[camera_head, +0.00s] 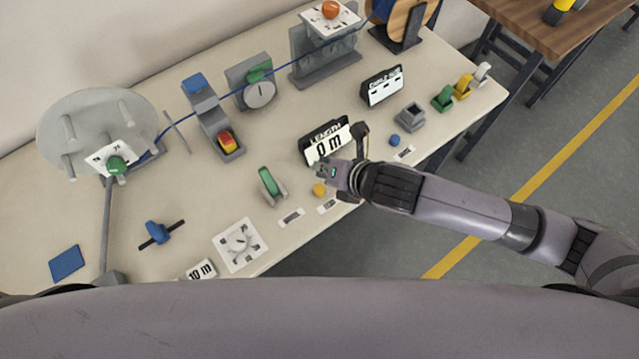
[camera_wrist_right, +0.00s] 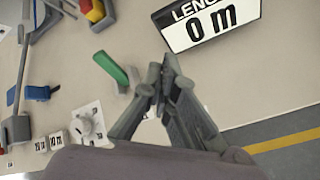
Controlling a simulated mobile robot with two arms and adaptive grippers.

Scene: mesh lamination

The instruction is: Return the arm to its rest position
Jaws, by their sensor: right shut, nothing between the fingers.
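My right arm comes in from the right in the head view. Its right gripper (camera_head: 341,173) is over the front part of the table, just in front of the length display (camera_head: 328,143), which reads 0 m. In the right wrist view the right gripper (camera_wrist_right: 166,74) has its fingertips together with nothing between them. The length display (camera_wrist_right: 208,20) is right of the fingertips there, and a green lever (camera_wrist_right: 112,68) is left of them, apart from the gripper. My left arm and gripper are not in view.
The beige table (camera_head: 310,95) holds a grey reel (camera_head: 80,115), a dial device (camera_head: 260,93), a second display (camera_head: 383,86), a small yellow knob (camera_head: 319,189) and a white dial plate (camera_head: 239,244). A wooden table (camera_head: 540,30) stands at upper right. Open floor lies right of the beige table.

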